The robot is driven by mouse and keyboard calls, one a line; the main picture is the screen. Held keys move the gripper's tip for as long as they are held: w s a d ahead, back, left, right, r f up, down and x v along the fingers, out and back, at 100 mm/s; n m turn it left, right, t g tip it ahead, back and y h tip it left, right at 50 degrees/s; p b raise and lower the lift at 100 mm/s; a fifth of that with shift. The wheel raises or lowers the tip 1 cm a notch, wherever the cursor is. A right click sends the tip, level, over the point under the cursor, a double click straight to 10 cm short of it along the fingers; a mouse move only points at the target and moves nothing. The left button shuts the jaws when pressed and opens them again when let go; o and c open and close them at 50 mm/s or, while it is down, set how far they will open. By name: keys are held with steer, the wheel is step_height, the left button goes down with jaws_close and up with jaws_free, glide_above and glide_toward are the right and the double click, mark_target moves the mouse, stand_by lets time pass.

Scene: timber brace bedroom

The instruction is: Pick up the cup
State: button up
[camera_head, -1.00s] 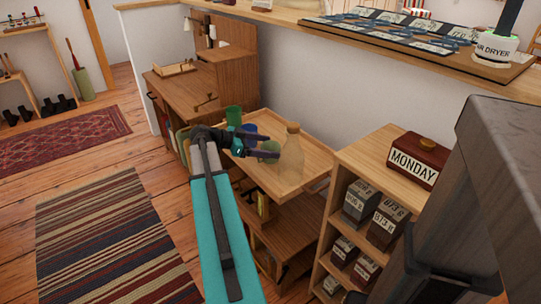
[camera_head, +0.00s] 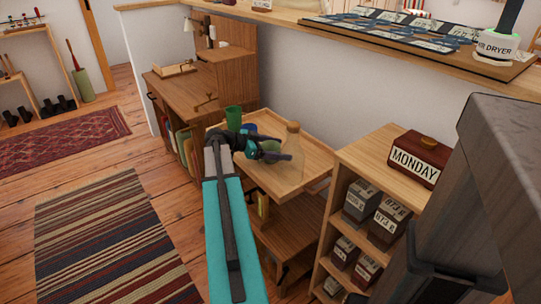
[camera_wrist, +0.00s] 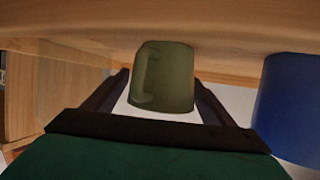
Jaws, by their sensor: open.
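An olive-green cup (camera_wrist: 163,78) stands upright between the two fingers of my open gripper (camera_wrist: 160,88) in the wrist view, with a gap showing beside it. In the head view my gripper (camera_head: 272,154) is low over the wooden tray top, and it partly hides the olive-green cup (camera_head: 271,146). A blue cup (camera_wrist: 290,105) stands close to the right in the wrist view; it shows partly behind my arm in the head view (camera_head: 249,128). A taller green cup (camera_head: 233,117) stands at the tray's far left. I cannot tell whether the fingers touch the cup.
A clear bottle (camera_head: 293,148) stands just right of my gripper on the tray-topped cart (camera_head: 312,160). A shelf unit with a "MONDAY" box (camera_head: 418,160) is at right. A wooden desk (camera_head: 185,92) stands behind left. The tray's front right is clear.

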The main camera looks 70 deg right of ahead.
stand_by(0.5)
steer(key=c, duration=1.3)
steer(key=shift+o, duration=0.2)
steer(key=shift+r, duration=0.1)
steer(key=shift+r+p, duration=0.85)
steer(key=shift+r, duration=4.1)
